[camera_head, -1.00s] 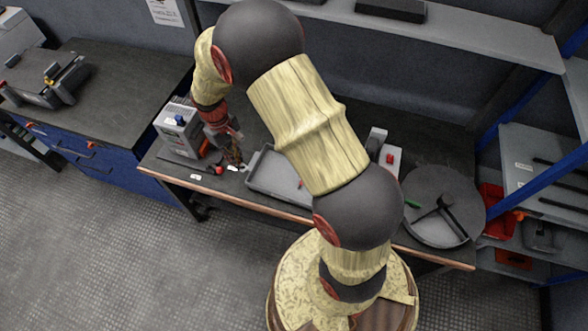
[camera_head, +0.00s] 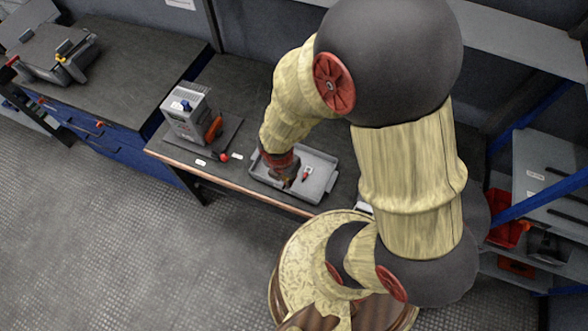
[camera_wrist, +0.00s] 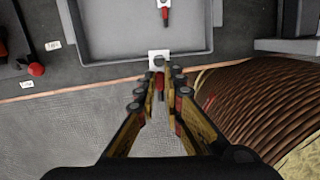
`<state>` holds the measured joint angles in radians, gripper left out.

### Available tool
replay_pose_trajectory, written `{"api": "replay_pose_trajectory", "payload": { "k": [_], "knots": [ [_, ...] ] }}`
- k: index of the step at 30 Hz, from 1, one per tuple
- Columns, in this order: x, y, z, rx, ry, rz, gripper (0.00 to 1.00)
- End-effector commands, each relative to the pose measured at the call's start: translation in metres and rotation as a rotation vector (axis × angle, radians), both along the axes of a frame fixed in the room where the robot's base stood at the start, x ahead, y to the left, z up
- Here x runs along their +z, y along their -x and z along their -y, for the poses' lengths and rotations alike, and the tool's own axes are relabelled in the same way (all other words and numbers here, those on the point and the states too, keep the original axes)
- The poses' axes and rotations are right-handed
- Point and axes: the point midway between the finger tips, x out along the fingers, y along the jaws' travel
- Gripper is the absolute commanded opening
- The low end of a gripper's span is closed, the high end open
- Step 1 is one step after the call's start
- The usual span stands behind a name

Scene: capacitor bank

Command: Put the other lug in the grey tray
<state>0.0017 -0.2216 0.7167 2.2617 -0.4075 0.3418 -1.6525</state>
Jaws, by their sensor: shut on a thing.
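The grey tray (camera_head: 318,158) lies on the dark bench near its front edge; it also shows at the top of the wrist view (camera_wrist: 112,45). One lug (camera_head: 306,175), with a pale metal end and a red sleeve, lies inside it, also in the wrist view (camera_wrist: 165,13). My gripper (camera_head: 288,183) is over the front left part of the tray. In the wrist view my gripper (camera_wrist: 161,77) is shut on another lug (camera_wrist: 159,57). Its pale holed end points forward, overlapping the tray's front wall, and its red sleeve is between the fingers. Its height above the tray is unclear.
A grey boxed unit (camera_head: 188,113) with an orange part and a red knob (camera_head: 225,157) stands left of the tray. Small white labels (camera_head: 237,156) lie near it. The bench's wooden front edge (camera_head: 232,184) runs below. My arm hides the bench's right side.

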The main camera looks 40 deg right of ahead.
Motion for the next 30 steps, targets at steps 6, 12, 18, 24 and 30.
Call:
{"api": "replay_pose_trajectory", "payload": {
  "k": [6,12,18,24,30],
  "knots": [
    [-0.007,-0.004,0.004,0.065,0.000,0.000,0.00],
    [-0.027,-0.042,0.020,0.062,-0.001,-0.001,0.00],
    [-0.049,-0.082,0.037,0.062,-0.001,-0.001,0.00],
    [-0.082,-0.105,0.046,0.063,0.000,-0.002,0.00],
    [-0.092,-0.116,0.051,0.063,0.000,0.001,0.00]
  ]
}}
